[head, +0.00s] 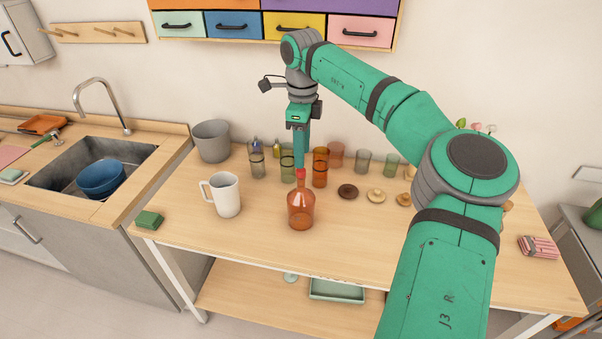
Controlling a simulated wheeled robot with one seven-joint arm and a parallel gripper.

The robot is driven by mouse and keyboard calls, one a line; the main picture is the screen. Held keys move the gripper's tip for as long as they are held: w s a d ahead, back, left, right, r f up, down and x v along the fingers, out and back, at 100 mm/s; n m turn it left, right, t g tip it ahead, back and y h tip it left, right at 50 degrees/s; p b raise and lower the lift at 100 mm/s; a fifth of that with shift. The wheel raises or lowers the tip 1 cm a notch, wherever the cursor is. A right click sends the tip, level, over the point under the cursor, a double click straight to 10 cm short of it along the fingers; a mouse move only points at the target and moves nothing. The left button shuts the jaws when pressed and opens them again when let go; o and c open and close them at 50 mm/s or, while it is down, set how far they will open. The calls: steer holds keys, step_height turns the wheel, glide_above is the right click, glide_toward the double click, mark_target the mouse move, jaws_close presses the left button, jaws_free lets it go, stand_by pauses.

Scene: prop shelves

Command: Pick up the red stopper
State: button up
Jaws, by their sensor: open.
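The red stopper (301,174) sits in the neck of an orange-red glass bottle (301,211), which stands upright on the wooden table near its front edge. My gripper (301,165) points down from above, with its green fingers right over or just behind the stopper. In this view the fingers overlap, so the gap between them is hidden. The gripper is open. I cannot tell whether the fingertips touch the stopper.
A white mug (226,196) stands left of the bottle. Several coloured glasses, among them an orange one (320,169), stand close behind. A dark brown lid (347,191) lies to the right. A grey pot (211,141) stands at the back left. The table front right of the bottle is clear.

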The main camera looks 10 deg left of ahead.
mark_target(301, 174)
steer(key=shift+w+a+f, duration=0.1)
steer(key=shift+a+f, duration=0.05)
steer(key=shift+f, duration=2.45)
jaws_close()
